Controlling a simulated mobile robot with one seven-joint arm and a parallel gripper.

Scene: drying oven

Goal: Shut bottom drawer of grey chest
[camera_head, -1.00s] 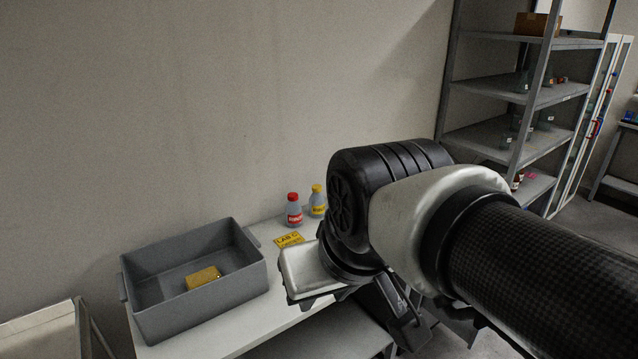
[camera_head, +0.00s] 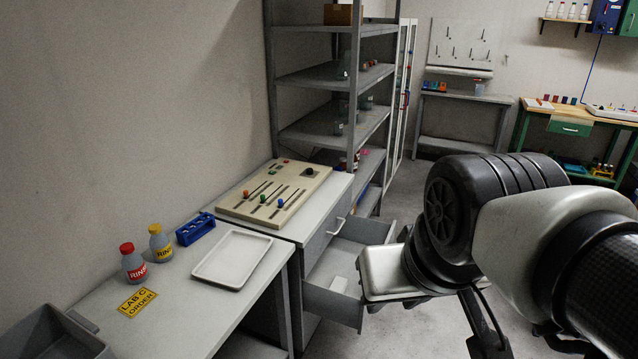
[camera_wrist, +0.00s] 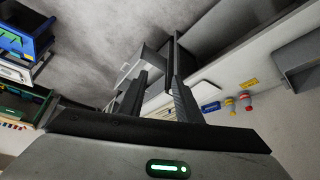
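The grey chest (camera_head: 311,255) stands at the end of the white table. Its upper drawer, with a pale handle (camera_head: 336,227), is shut. Below it the bottom drawer (camera_head: 333,303) is pulled well out to the right, with a small white item (camera_head: 344,285) inside. My wrist covers the drawer's outer end in the head view, so contact there cannot be told. My gripper (camera_wrist: 157,68) shows two dark fingers apart with nothing between them in the wrist view. In the head view only part of it shows, right of the drawer.
A beige slider panel (camera_head: 273,196) lies on the chest. The table holds a white tray (camera_head: 232,259), a blue rack (camera_head: 195,228), two bottles (camera_head: 133,262) and a grey bin (camera_head: 45,338). Grey shelving (camera_head: 335,78) stands behind. Open floor (camera_head: 420,225) lies right of the chest.

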